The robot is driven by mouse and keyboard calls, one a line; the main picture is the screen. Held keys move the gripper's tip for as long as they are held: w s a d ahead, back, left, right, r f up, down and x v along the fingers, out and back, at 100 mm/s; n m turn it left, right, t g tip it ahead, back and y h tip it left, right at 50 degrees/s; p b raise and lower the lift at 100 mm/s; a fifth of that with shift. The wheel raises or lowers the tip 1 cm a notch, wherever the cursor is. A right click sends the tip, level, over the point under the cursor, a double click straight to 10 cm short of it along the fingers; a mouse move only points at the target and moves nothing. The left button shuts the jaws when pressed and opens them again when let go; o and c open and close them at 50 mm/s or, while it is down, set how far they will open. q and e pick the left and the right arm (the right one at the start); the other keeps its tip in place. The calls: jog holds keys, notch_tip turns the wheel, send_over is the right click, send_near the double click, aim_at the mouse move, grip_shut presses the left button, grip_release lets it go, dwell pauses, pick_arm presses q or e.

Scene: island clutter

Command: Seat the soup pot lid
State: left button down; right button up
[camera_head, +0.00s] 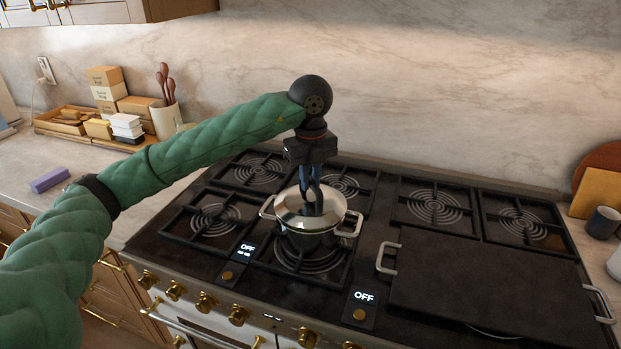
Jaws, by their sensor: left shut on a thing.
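A steel soup pot (304,241) with two loop side handles stands on a middle front burner of the stove. Its shiny steel lid (287,208) is over the pot's mouth and looks roughly level. I cannot tell whether its rim rests fully on the pot. My left gripper (311,207) points straight down over the lid's centre, shut on the lid's knob, which its fingers hide. My right gripper is not in view.
A black griddle plate (480,290) with steel handles covers the stove's right front. Other burners (434,206) are empty. A wooden tray (62,127) with boxes, a utensil crock (166,118) and a purple block (49,180) are on the left counter. A dark cup (603,222) is at right.

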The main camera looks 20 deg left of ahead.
pick_arm(q)
jog(key=shift+f+b, duration=0.7)
jog(key=shift+f, duration=0.05)
jog(key=c, duration=1.3)
grip_release()
